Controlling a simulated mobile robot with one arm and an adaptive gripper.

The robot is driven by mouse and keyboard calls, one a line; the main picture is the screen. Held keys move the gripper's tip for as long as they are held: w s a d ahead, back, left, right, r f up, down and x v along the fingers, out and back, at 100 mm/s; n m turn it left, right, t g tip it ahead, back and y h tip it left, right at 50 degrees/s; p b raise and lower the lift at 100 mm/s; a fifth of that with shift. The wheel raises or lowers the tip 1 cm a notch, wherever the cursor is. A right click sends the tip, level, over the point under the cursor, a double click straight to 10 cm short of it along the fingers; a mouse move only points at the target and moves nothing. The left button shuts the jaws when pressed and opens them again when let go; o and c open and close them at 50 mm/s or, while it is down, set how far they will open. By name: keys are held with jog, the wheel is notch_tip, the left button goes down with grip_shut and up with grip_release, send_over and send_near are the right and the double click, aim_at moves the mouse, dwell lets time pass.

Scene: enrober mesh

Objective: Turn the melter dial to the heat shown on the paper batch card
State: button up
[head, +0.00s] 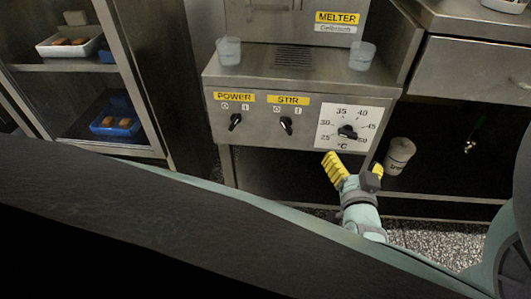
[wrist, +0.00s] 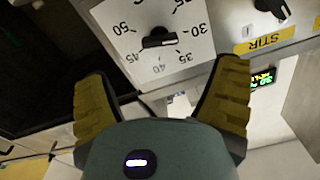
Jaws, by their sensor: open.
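The melter dial (head: 347,131) is a black knob on a white square scale plate at the right of the steel melter front. The scale runs from 25 to 50 °C. The knob also shows upside down in the wrist view (wrist: 158,39); its bar lies nearly level, and I cannot tell for sure which end points. My gripper (head: 354,165), with yellow ribbed fingers, is open and empty just below the dial in the head view. In the wrist view the spread fingers (wrist: 163,76) face the plate, apart from the knob. I see no paper batch card in either view.
Black POWER (head: 235,121) and STIR (head: 286,125) knobs sit left of the dial. Two clear cups (head: 229,50) (head: 362,55) stand on the melter top. A rack with trays (head: 72,43) stands at left.

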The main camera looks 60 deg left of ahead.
aim_at(348, 137)
jog(key=b+x, duration=0.1)
jog(key=x, duration=0.8)
jog(key=shift+w+a+b, duration=0.1)
jog(key=shift+b, duration=0.25)
jog(key=c, duration=1.2)
